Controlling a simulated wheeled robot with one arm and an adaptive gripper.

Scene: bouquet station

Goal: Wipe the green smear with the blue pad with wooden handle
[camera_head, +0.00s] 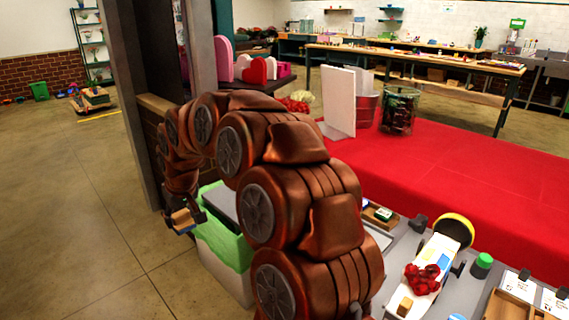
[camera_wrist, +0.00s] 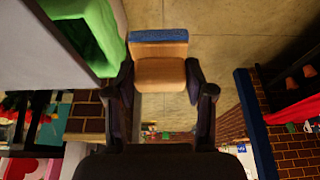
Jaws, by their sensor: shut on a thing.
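My gripper (camera_head: 190,216) is shut on the wooden handle of the blue pad (camera_head: 182,221), left of my arm in the head view. In the wrist view my gripper (camera_wrist: 161,88) has a dark finger on each side of the tan wooden block. The blue pad (camera_wrist: 159,36) shows as a strip along its far edge, pointing away from the gripper. The pad is in the air above the concrete floor, beside a white bin with a green rim. I cannot make out a green smear in either view.
The white bin (camera_head: 228,277) with its green rim (camera_head: 225,243) stands just right of the gripper. A dark post and low brick wall (camera_head: 153,120) are behind. A red-covered table (camera_head: 480,165) lies at right. A cluttered grey worktop (camera_head: 395,262) is in front.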

